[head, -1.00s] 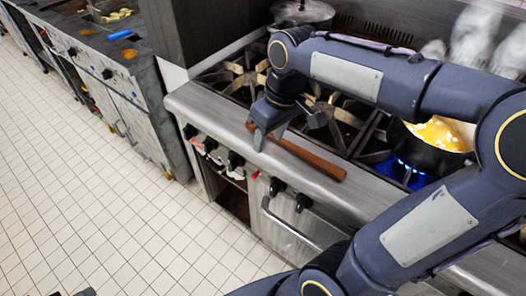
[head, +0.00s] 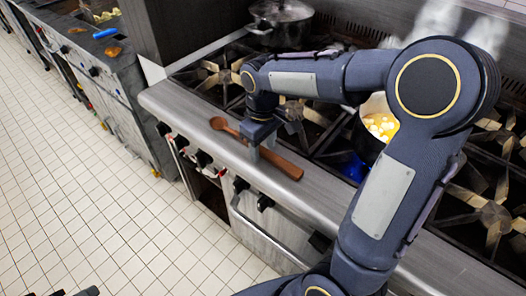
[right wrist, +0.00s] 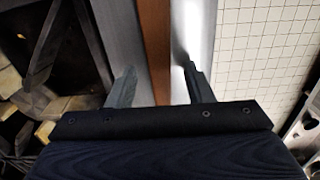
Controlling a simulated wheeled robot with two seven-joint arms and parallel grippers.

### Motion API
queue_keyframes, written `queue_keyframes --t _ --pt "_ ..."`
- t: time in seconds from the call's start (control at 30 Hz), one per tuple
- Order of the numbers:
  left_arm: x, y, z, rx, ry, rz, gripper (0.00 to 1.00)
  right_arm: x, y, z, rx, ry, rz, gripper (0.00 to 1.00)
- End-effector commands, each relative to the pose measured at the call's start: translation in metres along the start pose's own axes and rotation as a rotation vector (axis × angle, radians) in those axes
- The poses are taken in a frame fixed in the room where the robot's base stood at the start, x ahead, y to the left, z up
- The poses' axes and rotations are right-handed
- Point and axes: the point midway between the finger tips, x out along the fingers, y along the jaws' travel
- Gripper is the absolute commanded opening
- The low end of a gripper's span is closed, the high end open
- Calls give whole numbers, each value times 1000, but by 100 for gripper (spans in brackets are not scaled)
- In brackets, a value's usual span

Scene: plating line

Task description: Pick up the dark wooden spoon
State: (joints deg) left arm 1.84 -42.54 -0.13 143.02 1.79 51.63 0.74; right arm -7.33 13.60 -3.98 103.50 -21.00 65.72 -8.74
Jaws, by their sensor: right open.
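The dark wooden spoon (head: 284,165) lies on the stove's metal front ledge, its bowl to the left and its handle to the right in the head view. My right gripper (head: 262,148) is over the handle, near the middle of the spoon, and hides part of it. In the right wrist view the spoon's handle (right wrist: 155,45) runs between the two open fingers (right wrist: 157,75), with a gap on each side. I cannot tell how far down the fingertips reach. My left gripper is not clearly in view.
The stove's front ledge (head: 180,104) drops to a tiled floor (head: 90,190). Behind the spoon are burner grates, a lidded pot (head: 281,22) and a pan with yellow food (head: 380,126), partly hidden by my right arm. Another counter (head: 75,45) stands at left.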

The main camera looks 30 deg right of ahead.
Motion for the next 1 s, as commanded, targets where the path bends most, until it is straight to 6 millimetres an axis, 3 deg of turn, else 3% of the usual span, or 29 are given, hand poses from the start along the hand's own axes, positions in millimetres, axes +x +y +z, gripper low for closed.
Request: queue_keyframes --t 0.17,0.53,0.83,1.0 --pt "0 0 0 0 0 0 38 0 0 0 0 0 0 47" --pt "0 0 0 0 0 0 38 0 0 0 0 1 0 0" --pt "0 0 0 0 0 0 38 -2 0 0 0 2 0 0" --pt "-2 1 -1 0 0 0 38 -15 0 -1 0 3 1 0"
